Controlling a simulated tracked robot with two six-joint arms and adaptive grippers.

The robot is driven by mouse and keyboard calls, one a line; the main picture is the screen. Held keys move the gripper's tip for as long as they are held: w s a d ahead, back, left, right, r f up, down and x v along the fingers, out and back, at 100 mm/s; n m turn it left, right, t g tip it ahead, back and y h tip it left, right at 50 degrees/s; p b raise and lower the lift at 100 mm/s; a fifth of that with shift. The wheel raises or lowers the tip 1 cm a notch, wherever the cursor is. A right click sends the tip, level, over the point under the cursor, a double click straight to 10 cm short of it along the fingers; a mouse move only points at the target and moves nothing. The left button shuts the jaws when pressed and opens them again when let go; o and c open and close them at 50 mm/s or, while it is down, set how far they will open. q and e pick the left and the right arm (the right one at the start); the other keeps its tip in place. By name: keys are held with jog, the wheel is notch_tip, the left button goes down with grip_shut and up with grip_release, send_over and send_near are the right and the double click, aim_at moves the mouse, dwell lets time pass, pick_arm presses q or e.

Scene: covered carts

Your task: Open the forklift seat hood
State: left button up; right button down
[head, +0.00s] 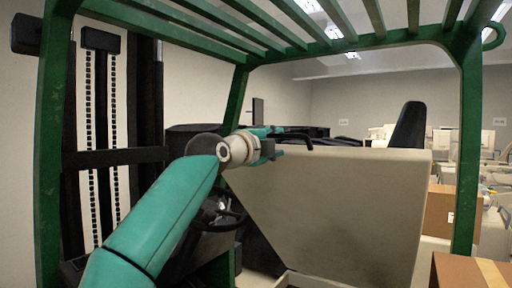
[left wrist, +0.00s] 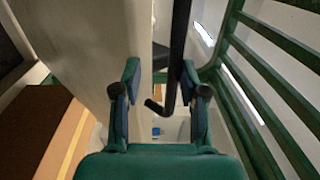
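The forklift's beige seat hood (head: 340,200) stands in the middle of the head view, its top edge about level. A black seat back (head: 410,125) rises upright at its right end. My left gripper (head: 280,143) is at the hood's upper left corner, beside a bent black bar (head: 296,136). In the left wrist view my left gripper (left wrist: 160,90) is open. The hooked black bar (left wrist: 176,60) shows between its fingers, nearer the right one, with gaps visible. The hood's pale panel (left wrist: 100,50) is at the left finger. Contact cannot be told. My right gripper is not in view.
The forklift's green overhead guard (head: 468,150) frames the space, with bars above. The black mast with chains (head: 115,140) is at left, and a steering wheel (head: 218,212) is below my left arm. Cardboard boxes (head: 438,212) stand at right.

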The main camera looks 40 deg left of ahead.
pick_arm(q)
jog(key=s+d, duration=0.1)
jog(key=s, duration=1)
jog(key=shift+s+d+f, duration=0.15)
jog(key=shift+d+f, duration=0.1)
jog(key=shift+d, duration=0.15)
